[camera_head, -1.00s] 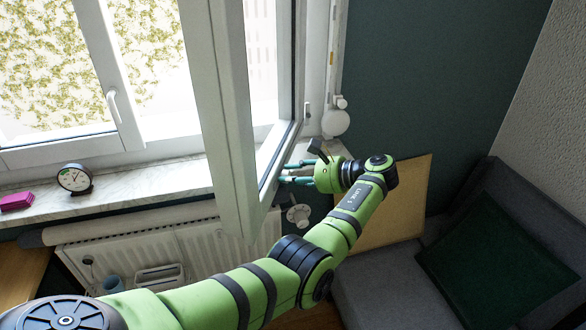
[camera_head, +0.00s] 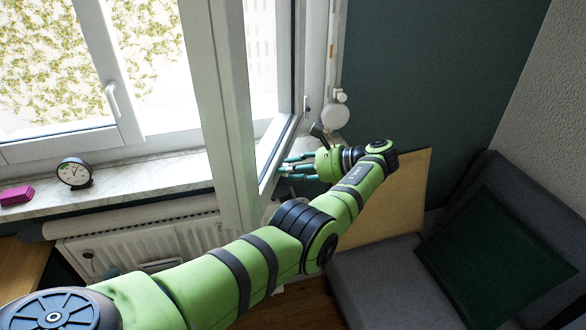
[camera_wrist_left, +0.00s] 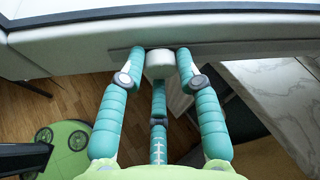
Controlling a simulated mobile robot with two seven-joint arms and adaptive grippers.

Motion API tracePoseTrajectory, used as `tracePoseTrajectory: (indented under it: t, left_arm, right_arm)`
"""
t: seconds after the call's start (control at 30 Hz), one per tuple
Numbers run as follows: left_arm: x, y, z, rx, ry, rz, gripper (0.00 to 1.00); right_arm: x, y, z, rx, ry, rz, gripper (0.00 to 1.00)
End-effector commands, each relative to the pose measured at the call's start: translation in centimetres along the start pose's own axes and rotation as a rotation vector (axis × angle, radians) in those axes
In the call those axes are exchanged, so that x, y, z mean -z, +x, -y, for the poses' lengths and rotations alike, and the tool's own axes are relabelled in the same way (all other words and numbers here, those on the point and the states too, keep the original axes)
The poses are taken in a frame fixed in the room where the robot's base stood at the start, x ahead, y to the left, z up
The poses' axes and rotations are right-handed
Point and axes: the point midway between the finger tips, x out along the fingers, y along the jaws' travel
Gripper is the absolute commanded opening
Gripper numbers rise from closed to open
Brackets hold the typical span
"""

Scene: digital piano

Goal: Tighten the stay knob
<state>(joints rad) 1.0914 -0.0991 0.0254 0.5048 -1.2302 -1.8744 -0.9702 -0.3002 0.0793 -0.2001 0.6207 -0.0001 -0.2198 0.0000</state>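The stay knob (camera_wrist_left: 160,64) is a short pale grey cylinder at the lower edge of the open window sash, seen in the left wrist view. My left gripper (camera_wrist_left: 160,72) has teal fingers; two tips lie against the knob's left and right sides, and the third finger lies below it. The gripper looks shut on the knob. In the head view my left gripper (camera_head: 290,167) reaches leftward to the sash's lower edge (camera_head: 280,145); the knob is hidden there. My right gripper is in neither view.
A clock (camera_head: 74,172) and a pink box (camera_head: 16,195) stand on the marble sill (camera_head: 150,180). A radiator (camera_head: 195,238) is below. A grey sofa (camera_head: 375,275) with a dark green cushion (camera_head: 495,258) and a tan board (camera_head: 405,205) are at the right.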

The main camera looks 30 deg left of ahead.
Motion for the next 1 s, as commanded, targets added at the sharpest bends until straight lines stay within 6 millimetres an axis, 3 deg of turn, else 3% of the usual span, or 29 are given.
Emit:
tracePoseTrajectory:
  t: [0.03, 0.07, 0.47, 1.0]
  left_arm:
    - [0.1, -0.1, 0.1, 0.005, 0.0, -0.006, 0.5]
    - [0.1, -0.1, 0.1, 0.005, 0.0, -0.006, 0.56]
    - [-0.3, -0.2, 0.2, 0.001, -0.001, -0.002, 0.56]
    - [-7.3, -3.7, 4.2, 0.003, -0.001, -0.004, 0.56]
  right_arm:
    - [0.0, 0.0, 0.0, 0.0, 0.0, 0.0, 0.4]
    - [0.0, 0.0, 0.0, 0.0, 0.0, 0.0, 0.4]
    - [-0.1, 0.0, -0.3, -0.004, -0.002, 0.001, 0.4]
    - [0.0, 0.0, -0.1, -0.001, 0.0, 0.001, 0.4]
